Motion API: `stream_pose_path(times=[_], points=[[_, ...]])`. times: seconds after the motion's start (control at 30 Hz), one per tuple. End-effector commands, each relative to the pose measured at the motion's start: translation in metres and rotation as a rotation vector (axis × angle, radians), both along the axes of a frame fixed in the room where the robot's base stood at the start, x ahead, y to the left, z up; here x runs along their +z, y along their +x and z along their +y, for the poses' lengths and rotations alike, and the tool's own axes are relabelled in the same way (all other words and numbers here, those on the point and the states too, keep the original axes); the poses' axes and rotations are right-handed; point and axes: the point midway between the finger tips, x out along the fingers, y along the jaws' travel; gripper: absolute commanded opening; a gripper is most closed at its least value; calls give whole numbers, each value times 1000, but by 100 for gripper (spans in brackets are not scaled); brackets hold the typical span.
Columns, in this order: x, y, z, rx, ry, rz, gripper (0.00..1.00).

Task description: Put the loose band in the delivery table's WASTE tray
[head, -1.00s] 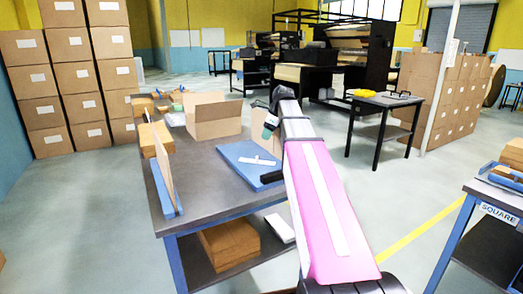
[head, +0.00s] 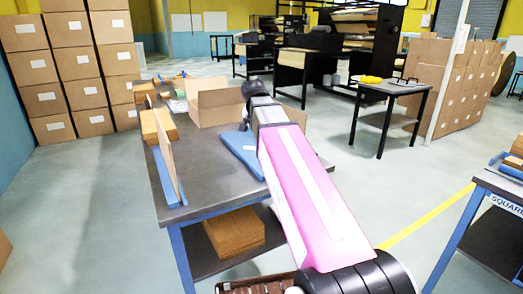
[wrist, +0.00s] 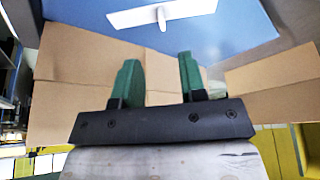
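My gripper shows in the wrist view (wrist: 159,68) with its two green fingers apart and nothing between them. In the head view my own arm hides its fingers. It is above the near grey-topped table (head: 205,185), by a blue board (head: 236,146). The blue board fills the top of the wrist view (wrist: 235,48), with a white T-shaped piece (wrist: 185,10) lying on it, beyond the fingertips. I cannot make out a loose band or a tray marked WASTE in either view.
An open cardboard box (head: 212,106) stands on the table behind the board. Brown stacks (head: 157,127) and an upright brown sheet lie at its left. A table marked SQUARE (head: 480,203) is at right. A small dark table (head: 390,90) holds a yellow item. Floor between is clear.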

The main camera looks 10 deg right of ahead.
Motion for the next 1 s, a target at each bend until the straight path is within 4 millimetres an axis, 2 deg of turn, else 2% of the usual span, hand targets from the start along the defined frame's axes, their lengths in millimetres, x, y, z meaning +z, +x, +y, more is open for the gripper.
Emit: stream_pose_path(times=[0.4,0.67,1.0], points=[[-43,17,-8,-3,2,3,38],[-55,22,-11,-4,2,1,38],[-91,37,-16,-4,3,2,38]])
